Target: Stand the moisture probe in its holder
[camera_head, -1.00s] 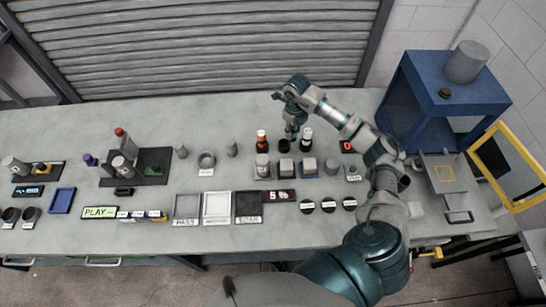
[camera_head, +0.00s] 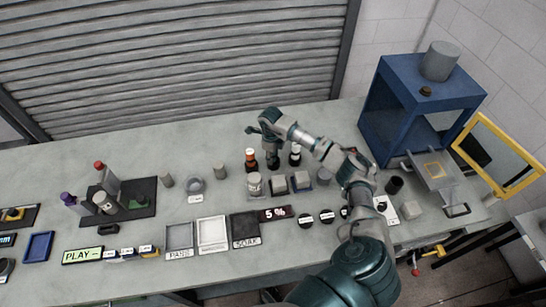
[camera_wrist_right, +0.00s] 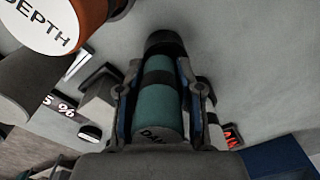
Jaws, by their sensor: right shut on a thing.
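My right gripper (camera_head: 271,146) points down in the back middle of the table. In the right wrist view (camera_wrist_right: 158,100) its two fingers close on both sides of a teal cylinder with black bands, which I take for the moisture probe (camera_wrist_right: 172,108). Its label starts "DAM"; the rest is hidden. Its dark far end (camera_wrist_right: 165,45) points away from the wrist. I cannot tell if it touches the table. An orange piece labelled "DEPTH" (camera_wrist_right: 65,25) is close by. A grey ring (camera_head: 194,185) with a small label may be the holder; I cannot be sure. My left gripper is out of view.
An orange bottle-like piece (camera_head: 251,160) and a dark-and-white one (camera_head: 295,155) flank the gripper. Several grey blocks (camera_head: 278,185) stand in front. A "5 %" display (camera_head: 275,214) is nearer. A blue frame (camera_head: 432,80) stands right. The table behind is clear.

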